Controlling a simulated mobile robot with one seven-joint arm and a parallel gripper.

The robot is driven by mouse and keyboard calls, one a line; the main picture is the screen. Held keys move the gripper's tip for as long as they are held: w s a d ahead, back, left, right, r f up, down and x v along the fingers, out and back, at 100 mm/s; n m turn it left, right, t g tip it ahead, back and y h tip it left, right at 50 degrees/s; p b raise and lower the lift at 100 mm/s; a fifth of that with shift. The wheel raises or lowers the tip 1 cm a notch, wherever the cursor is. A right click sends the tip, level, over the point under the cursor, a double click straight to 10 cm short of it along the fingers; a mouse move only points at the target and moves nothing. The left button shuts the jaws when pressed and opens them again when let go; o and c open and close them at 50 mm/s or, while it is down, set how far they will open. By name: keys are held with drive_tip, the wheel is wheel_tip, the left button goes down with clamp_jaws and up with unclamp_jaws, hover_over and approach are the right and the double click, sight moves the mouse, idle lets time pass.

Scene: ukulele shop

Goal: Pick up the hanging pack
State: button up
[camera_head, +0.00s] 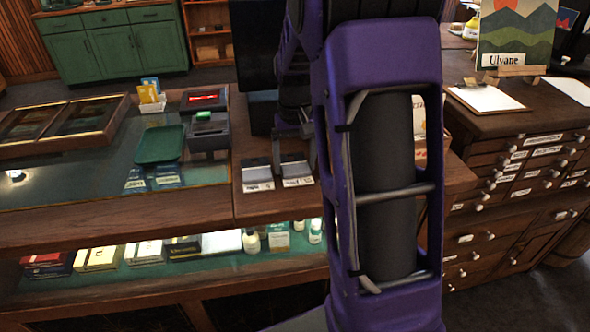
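Two small dark flat packs with white labels lie side by side on the wooden counter, a left pack (257,175) and a right pack (295,172). I cannot tell for sure which one is the hanging pack, and neither visibly hangs. My gripper (294,152) points down just over the right pack. Its two thin grey fingers stand apart, one towards each side of that pack. I cannot tell whether they touch it. My purple arm hides the counter to the right of the packs.
The glass-topped counter (90,190) holds a green tray (160,144), a dark box (208,132) and a small card holder (151,100). A dark monitor-like object (256,50) stands behind the packs. A drawer cabinet (520,160) with a clipboard (487,98) stands at right.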

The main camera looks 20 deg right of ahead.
drive_tip(key=c, duration=0.8)
drive_tip(key=shift+o, duration=0.2)
drive_tip(key=shift+r, duration=0.1)
